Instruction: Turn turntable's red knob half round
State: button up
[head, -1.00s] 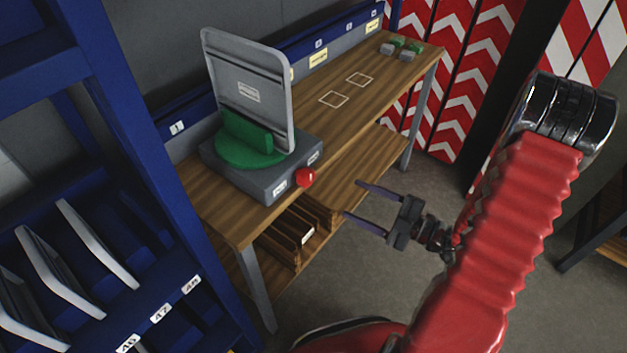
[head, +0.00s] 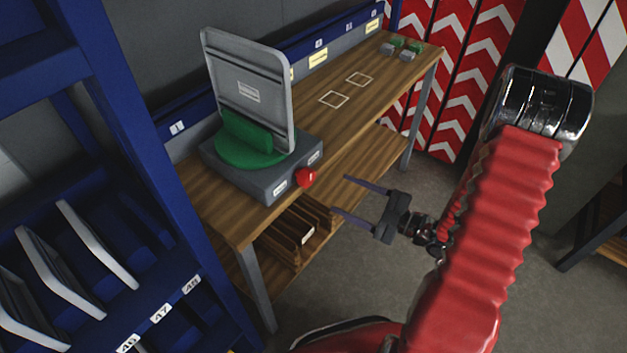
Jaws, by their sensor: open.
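The turntable is a grey box (head: 240,178) with a green round plate (head: 225,153) on top, near the left end of the wooden bench. A grey sign panel (head: 245,85) stands upright on the plate, its ribbed side with a small label showing. The red knob (head: 306,178) sticks out of the box's front right side. My gripper (head: 339,194) is open and empty. Its two fingers point left toward the knob, a short way to the right of it and apart from it in the picture.
The wooden bench (head: 300,125) has two white outlined squares and several small grey and green blocks (head: 402,48) at its far end. A lower shelf holds a wooden rack (head: 290,240). A blue rack (head: 110,120) with grey panels stands close on the left.

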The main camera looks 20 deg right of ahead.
aim_at(311, 180)
jog(key=shift+x, duration=5.25)
jog(key=shift+f, duration=0.1)
jog(key=c, duration=1.1)
